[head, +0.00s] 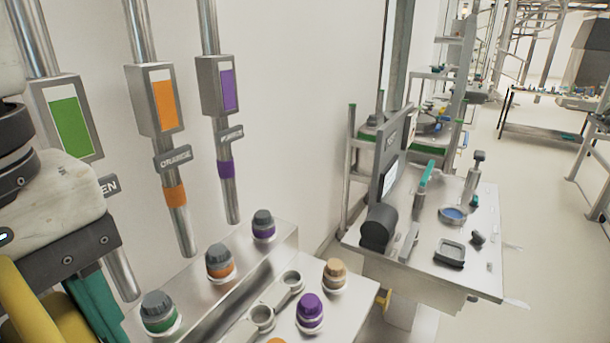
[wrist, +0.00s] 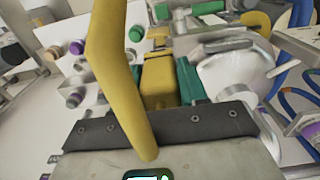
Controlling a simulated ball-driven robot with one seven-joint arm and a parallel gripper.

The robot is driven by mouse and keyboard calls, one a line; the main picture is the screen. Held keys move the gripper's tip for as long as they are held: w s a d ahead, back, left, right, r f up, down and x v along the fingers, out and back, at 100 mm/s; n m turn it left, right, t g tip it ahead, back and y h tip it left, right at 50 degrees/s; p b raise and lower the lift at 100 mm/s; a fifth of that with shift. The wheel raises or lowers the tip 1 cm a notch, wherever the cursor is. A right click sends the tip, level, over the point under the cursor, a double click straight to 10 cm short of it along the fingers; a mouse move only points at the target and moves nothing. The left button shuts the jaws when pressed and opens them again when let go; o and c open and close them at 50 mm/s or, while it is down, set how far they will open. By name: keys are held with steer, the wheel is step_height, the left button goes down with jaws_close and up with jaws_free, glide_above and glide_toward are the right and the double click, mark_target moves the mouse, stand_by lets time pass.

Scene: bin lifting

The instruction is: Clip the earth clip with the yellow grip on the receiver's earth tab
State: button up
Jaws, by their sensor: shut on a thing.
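My gripper (wrist: 160,82) has teal fingers and is shut on the yellow grip (wrist: 160,80) of the earth clip, seen between the fingers in the wrist view. A long bent yellow bar (wrist: 112,70) crosses in front of it, close to the camera. In the head view, a teal finger of my gripper (head: 94,303) shows at the lower left, with yellow (head: 25,310) beside it. The clip's jaws are hidden. I cannot make out the receiver's earth tab in either view.
A bench (head: 215,290) carries capped containers with green, orange and purple bands. Metal pipes with colour labels (head: 162,103) rise behind it. A second table (head: 390,255) with tools stands further right. Blue cables (wrist: 292,100) and a white body (wrist: 238,75) lie right in the wrist view.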

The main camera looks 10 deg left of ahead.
steer(key=shift+w+f, duration=0.2)
steer(key=shift+w+f+b, duration=0.1)
steer(key=shift+f+b, duration=0.65)
steer(key=shift+f, duration=0.05)
step_height(320, 180, down, 3)
steer(key=b, duration=0.3)
steer(key=shift+f, duration=0.1)
steer(key=shift+d+r+p, duration=0.15)
steer(key=shift+r+p, duration=0.1)
steer(key=shift+p, duration=0.15)
steer(key=shift+f, duration=0.25)
steer(key=shift+f, duration=1.35)
steer(key=shift+f, duration=0.15)
